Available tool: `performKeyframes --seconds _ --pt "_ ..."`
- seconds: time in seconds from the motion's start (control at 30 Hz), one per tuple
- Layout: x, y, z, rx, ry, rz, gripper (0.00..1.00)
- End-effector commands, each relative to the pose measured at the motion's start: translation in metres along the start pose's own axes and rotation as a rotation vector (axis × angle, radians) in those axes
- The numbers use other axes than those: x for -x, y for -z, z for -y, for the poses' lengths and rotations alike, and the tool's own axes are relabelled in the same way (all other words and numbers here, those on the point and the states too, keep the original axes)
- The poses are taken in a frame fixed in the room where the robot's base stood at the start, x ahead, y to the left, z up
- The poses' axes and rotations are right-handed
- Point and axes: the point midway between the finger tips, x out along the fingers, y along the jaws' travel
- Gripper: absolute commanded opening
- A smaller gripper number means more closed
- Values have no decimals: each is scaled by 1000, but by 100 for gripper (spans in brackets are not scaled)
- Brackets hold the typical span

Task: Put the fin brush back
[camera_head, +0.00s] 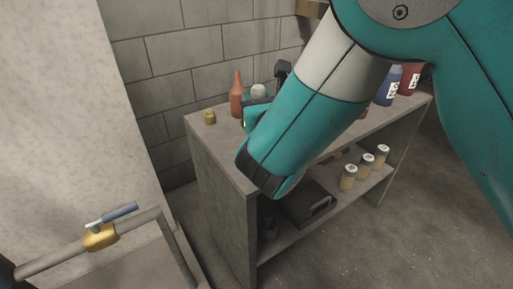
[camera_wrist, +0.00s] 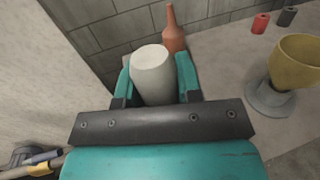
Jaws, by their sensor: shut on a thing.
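My gripper (camera_wrist: 156,82) is shut on a pale grey-white rounded cylinder (camera_wrist: 153,66), with a teal finger on each side of it. I cannot tell whether this cylinder is part of the fin brush; no bristles show. In the head view my gripper is mostly hidden behind my arm, above the left part of the shelf unit's top (camera_head: 224,150). A pale rounded top (camera_head: 258,91) shows beside it there. No other thing in view is clearly a fin brush.
An orange bottle (camera_head: 237,97) and a small brass piece (camera_head: 209,117) stand on the top. Blue (camera_head: 388,89) and red (camera_head: 410,80) bottles stand at its right. The wrist view shows a yellow cup (camera_wrist: 304,62).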

Motion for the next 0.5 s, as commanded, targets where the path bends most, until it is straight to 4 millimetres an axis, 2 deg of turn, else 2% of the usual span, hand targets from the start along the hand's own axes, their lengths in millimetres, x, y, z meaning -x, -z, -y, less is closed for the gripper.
performKeyframes --seconds 0.03,0.1,0.37,0.5 --pt "0 21 0 2 -1 -1 9" --pt "0 32 0 1 -1 0 9" --pt "0 51 0 0 0 2 9" --pt "0 74 0 1 0 -1 9"
